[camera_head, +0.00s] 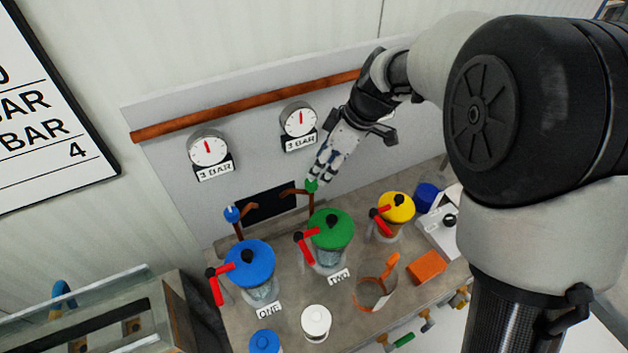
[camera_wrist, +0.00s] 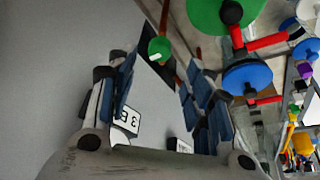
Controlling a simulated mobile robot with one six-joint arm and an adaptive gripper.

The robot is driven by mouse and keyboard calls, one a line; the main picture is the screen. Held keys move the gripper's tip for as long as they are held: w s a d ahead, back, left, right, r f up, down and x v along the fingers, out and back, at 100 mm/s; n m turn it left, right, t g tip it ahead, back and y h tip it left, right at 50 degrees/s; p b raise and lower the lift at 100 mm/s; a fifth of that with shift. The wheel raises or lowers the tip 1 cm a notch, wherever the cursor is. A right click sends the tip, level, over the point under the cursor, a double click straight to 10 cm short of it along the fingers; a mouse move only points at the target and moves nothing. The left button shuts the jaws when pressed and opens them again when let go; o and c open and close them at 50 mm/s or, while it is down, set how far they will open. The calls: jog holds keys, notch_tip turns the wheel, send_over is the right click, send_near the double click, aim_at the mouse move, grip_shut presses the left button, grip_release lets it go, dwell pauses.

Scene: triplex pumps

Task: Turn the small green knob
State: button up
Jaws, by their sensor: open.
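The small green knob (camera_head: 311,186) sits on top of a copper pipe in front of the grey back panel, above and slightly left of the green-lidded jar. My gripper (camera_head: 322,173) comes down from the upper right with its fingertips close to the knob. In the wrist view the small green knob (camera_wrist: 158,49) has a white mark and lies just beyond the fingertips, roughly in line with the gap between them. The fingers of my gripper (camera_wrist: 160,78) are apart with nothing between them. I cannot tell whether a fingertip touches the knob.
A small blue knob (camera_head: 231,214) stands left on another pipe. Jars with blue (camera_head: 249,263), green (camera_head: 331,229) and yellow (camera_head: 396,207) lids and red handles stand in front. Two gauges (camera_head: 208,150) hang on the panel. An orange block (camera_head: 426,268) lies right.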

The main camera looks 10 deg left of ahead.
aim_at(312, 182)
jog(key=b+x, duration=0.1)
jog(key=x, duration=0.6)
jog(key=shift+c, duration=0.4)
jog(key=c, duration=0.9)
